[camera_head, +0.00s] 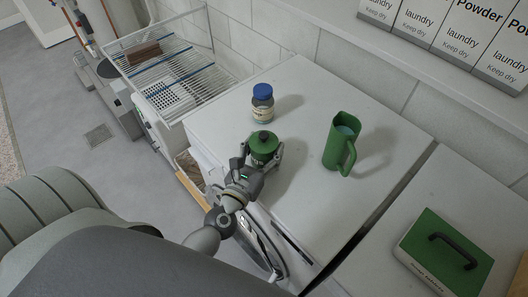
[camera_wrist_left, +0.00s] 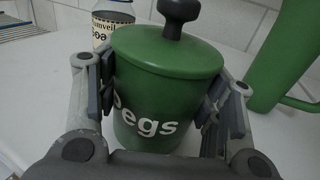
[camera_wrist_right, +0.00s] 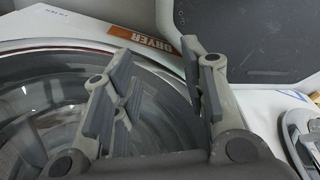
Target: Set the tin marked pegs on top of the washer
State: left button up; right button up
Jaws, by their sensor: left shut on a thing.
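The green tin marked pegs (camera_head: 263,146) has a dark knob on its lid. It is on or just above the white top of the washer (camera_head: 310,100); I cannot tell whether it touches. My left gripper (camera_head: 262,160) is shut on it, one finger on each side. In the left wrist view the tin (camera_wrist_left: 165,75) stands upright between the fingers, with the end of its lettering showing. My right gripper (camera_wrist_right: 160,95) is open and empty in the right wrist view, in front of a round glass door (camera_wrist_right: 50,100) and near an orange label reading DRYER.
A jar with a blue lid (camera_head: 262,103) stands just behind the tin. A green jug (camera_head: 342,143) stands to the right. A green-lidded box (camera_head: 445,255) sits on the neighbouring top. A wire rack (camera_head: 170,60) is at the left. The washer top's front right is clear.

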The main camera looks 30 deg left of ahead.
pick_arm(q)
jog(key=shift+f, duration=0.25)
jog(key=shift+r, duration=0.1)
pick_arm(e)
jog(key=shift+a, duration=0.35)
jog(key=shift+f, duration=0.1)
pick_arm(q)
jog(key=shift+f, duration=0.2)
jog(key=o, duration=1)
jog(key=shift+o, duration=0.2)
pick_arm(e)
jog(key=shift+d+f, duration=0.1)
jog(key=shift+d, duration=0.1)
jog(key=shift+d, duration=0.1)
